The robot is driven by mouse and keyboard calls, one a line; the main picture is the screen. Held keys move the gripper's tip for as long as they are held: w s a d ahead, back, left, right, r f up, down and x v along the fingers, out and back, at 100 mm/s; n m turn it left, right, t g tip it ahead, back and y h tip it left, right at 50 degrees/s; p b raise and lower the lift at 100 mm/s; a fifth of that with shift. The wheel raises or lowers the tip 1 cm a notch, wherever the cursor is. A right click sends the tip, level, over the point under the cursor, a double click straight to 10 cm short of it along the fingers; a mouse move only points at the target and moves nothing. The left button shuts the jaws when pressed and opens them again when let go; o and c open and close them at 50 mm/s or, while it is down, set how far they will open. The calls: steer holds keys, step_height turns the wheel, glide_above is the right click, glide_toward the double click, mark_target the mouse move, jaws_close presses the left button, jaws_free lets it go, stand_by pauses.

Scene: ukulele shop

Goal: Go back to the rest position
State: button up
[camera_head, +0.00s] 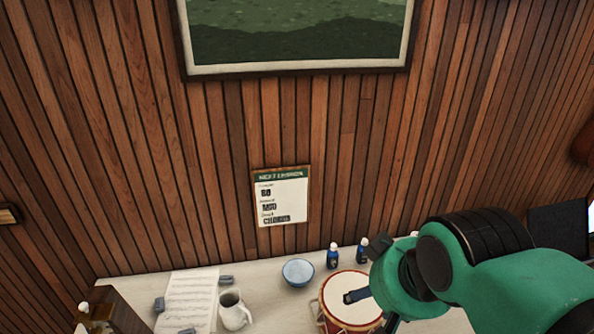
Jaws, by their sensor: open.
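My gripper (366,312) is at the lower right, at the end of my green and black arm. It is open, with one dark finger showing in front of the drum. The rest of it is partly hidden by the arm and the frame's lower edge. I see nothing held between the fingers. The red and white drum (340,290) stands on the pale table (262,318) and is partly covered by my gripper; I cannot tell whether they touch.
A blue bowl (298,273), a white pitcher (234,311), two blue bottles (333,256) (362,249) and sheet music (190,300) with grey blocks are on the table. A brown box (115,312) stands at left. The wood wall (210,180) rises behind, carrying a lesson sign (282,197).

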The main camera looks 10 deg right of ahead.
step_height(320, 180, down, 6)
steer(key=b, duration=0.5)
